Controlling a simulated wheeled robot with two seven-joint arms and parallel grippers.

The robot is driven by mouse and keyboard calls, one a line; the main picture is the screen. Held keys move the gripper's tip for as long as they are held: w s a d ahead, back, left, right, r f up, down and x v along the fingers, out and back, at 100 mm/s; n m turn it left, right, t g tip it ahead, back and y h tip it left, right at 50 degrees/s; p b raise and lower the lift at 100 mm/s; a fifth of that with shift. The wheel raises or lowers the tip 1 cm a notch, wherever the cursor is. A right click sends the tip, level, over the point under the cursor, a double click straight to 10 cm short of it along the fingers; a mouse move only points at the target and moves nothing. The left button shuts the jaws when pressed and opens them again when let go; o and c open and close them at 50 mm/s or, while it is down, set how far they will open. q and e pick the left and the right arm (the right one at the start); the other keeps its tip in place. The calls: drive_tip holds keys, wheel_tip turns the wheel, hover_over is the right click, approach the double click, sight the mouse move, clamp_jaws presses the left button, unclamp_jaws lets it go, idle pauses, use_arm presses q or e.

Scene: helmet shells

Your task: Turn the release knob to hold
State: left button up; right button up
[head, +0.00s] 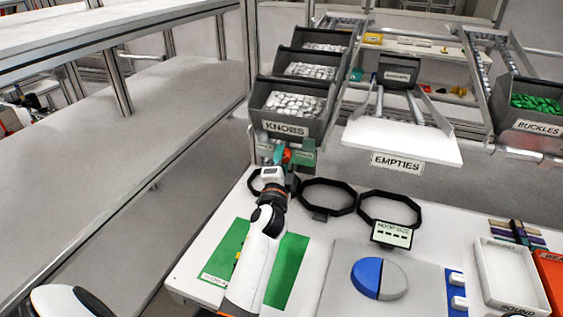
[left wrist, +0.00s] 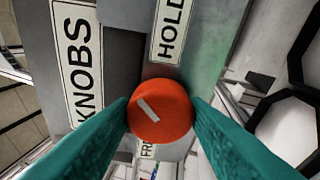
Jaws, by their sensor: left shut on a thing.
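The release knob (left wrist: 160,110) is a round orange-red knob with a white line that slants between the HOLD and lower labels, from upper left to lower right. The HOLD label (left wrist: 170,32) is above it in the left wrist view. A label starting "FR" (left wrist: 148,151) is below, partly hidden by the knob. My left gripper (left wrist: 160,118) has its teal fingers on both sides of the knob, shut on it. In the head view, the left gripper (head: 283,156) reaches the green knob panel (head: 306,154) under the KNOBS bin; the knob (head: 287,155) shows small there. My right gripper is not in view.
The KNOBS bin (head: 285,126) hangs just above the gripper. Black octagonal rings (head: 327,209) lie on the white table to the right. The EMPTIES shelf (head: 405,139) stands right of the bin. A blue and grey disc (head: 367,276) lies at the front.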

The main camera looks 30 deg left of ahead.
use_arm(q)
drive_tip(key=o, duration=1)
drive_tip(key=shift+c, duration=0.2)
drive_tip(key=b+v, duration=0.2)
drive_tip(key=v, duration=1)
drive_tip(key=shift+b, duration=0.4)
drive_tip(key=shift+f, duration=0.15)
